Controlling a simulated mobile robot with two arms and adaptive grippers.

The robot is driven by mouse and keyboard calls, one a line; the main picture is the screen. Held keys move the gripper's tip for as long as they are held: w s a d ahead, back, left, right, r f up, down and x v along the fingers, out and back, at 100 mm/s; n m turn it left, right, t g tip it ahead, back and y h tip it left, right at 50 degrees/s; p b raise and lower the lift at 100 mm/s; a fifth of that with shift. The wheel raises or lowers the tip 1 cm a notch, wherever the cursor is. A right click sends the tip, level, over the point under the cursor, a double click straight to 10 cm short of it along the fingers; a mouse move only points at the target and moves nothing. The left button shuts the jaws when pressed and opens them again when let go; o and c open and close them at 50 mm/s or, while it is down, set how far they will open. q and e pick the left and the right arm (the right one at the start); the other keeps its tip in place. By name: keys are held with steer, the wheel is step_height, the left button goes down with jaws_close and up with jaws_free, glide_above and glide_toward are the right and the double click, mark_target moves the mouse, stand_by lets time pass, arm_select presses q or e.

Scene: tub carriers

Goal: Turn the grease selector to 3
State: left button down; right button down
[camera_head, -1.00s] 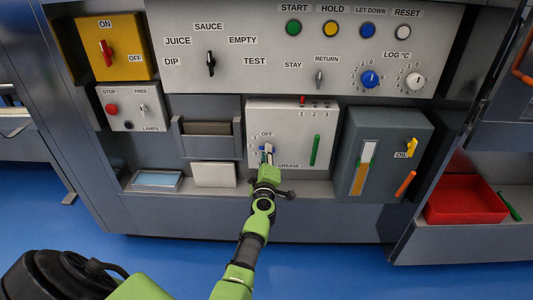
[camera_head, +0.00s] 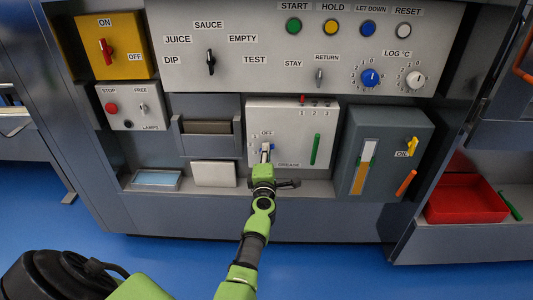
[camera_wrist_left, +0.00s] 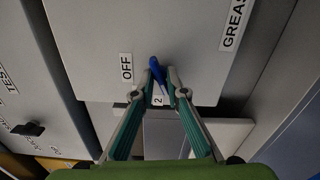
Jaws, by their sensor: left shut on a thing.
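The grease selector, a blue knob (camera_wrist_left: 156,72), sits on the pale grey grease panel (camera_head: 290,122). In the left wrist view its blue bar lies between the fingertips of my left gripper (camera_wrist_left: 159,80), which are shut on it. The label OFF is left of the knob, and a label 2 shows between the fingers. In the head view my left gripper (camera_head: 266,153) reaches up from below to the panel and covers most of the knob. My right gripper is not in view.
A green lever (camera_head: 315,149) is right of the selector, under small lamps marked 1, 2, 3. A grey oil box (camera_head: 380,142) stands to the right. A pale flat box (camera_head: 214,174) is left of my gripper. A red tray (camera_head: 466,199) lies far right.

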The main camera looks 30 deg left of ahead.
arm_select(q)
steer(key=shift+f+n, duration=0.1)
steer(key=shift+n, duration=0.9)
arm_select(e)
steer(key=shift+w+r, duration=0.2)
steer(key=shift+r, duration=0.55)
arm_select(q)
steer(key=shift+n, duration=0.5)
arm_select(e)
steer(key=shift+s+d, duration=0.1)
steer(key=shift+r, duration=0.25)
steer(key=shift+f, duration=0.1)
arm_select(q)
steer(key=c, duration=2)
jaws_free()
